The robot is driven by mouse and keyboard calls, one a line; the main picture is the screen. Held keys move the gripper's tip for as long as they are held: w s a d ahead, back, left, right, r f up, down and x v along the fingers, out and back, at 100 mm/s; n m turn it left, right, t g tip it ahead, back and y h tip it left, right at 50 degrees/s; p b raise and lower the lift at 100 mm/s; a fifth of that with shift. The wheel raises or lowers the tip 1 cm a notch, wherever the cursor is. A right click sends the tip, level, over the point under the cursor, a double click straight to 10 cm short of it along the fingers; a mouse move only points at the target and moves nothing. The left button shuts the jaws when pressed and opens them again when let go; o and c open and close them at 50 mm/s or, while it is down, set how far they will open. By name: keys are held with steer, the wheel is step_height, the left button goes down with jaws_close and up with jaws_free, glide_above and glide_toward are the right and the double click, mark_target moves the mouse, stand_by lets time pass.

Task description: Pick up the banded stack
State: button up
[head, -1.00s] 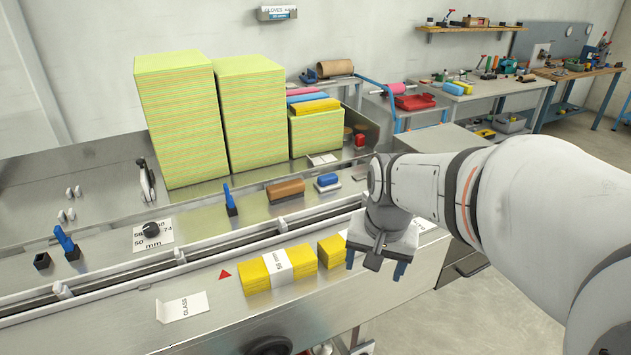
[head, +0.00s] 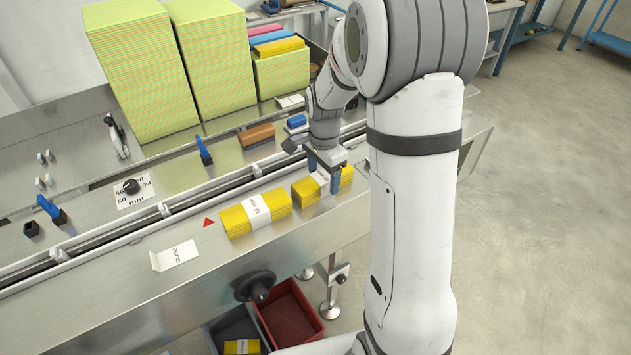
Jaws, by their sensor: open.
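Two yellow cloth stacks lie on the steel ledge along the machine's front. The left one (head: 234,222) has a white printed paper band (head: 256,210) around its middle. The right one (head: 304,193) also shows a white band, partly hidden by my gripper. My gripper (head: 325,174) points down at the right stack, its blue fingers apart, one toward the far side and one toward the near side. It is open. I cannot tell whether the fingers touch the cloth.
Below the ledge are a red bin (head: 312,328) and a dark grey bin holding a yellow banded piece (head: 242,346). A black knob (head: 256,285) juts from the machine front. A rail (head: 215,190) runs behind the stacks. A folded "GLASS" card (head: 175,256) stands at left.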

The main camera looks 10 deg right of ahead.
steer(key=shift+f, duration=1.25)
steer(key=shift+c, duration=0.5)
steer(key=c, duration=1)
steer(key=shift+o, duration=0.2)
steer(key=shift+r, duration=0.15)
